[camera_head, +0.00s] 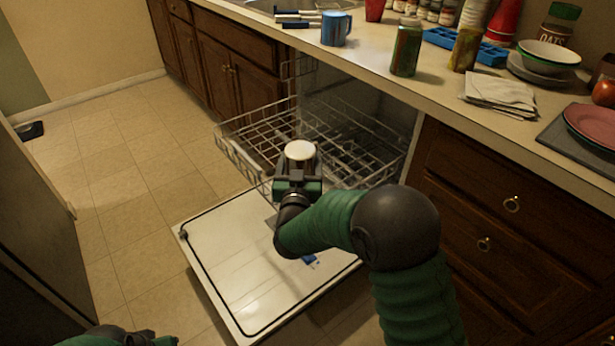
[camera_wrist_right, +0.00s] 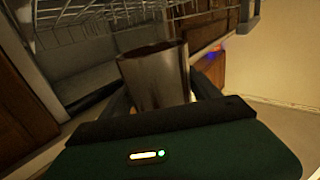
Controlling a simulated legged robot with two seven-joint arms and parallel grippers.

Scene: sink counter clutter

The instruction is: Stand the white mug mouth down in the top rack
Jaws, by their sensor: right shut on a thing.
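The white mug (camera_head: 300,150) is in my right gripper (camera_head: 299,168), over the front of the pulled-out top rack (camera_head: 250,125) of the dishwasher. In the head view its pale round end faces up and looks like a closed base. In the right wrist view the mug (camera_wrist_right: 155,78) looks grey in shadow, between the fingers, with its dark open end toward the picture top, near the rack wires. The fingers are shut on it. I cannot tell whether the mug touches the rack.
The open dishwasher door (camera_head: 250,265) lies below the rack. The rack looks empty. The counter (camera_head: 440,85) above holds a blue mug (camera_head: 336,29), a green jar (camera_head: 406,47), a folded cloth (camera_head: 499,88) and dishes. Its edge runs close behind the rack.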

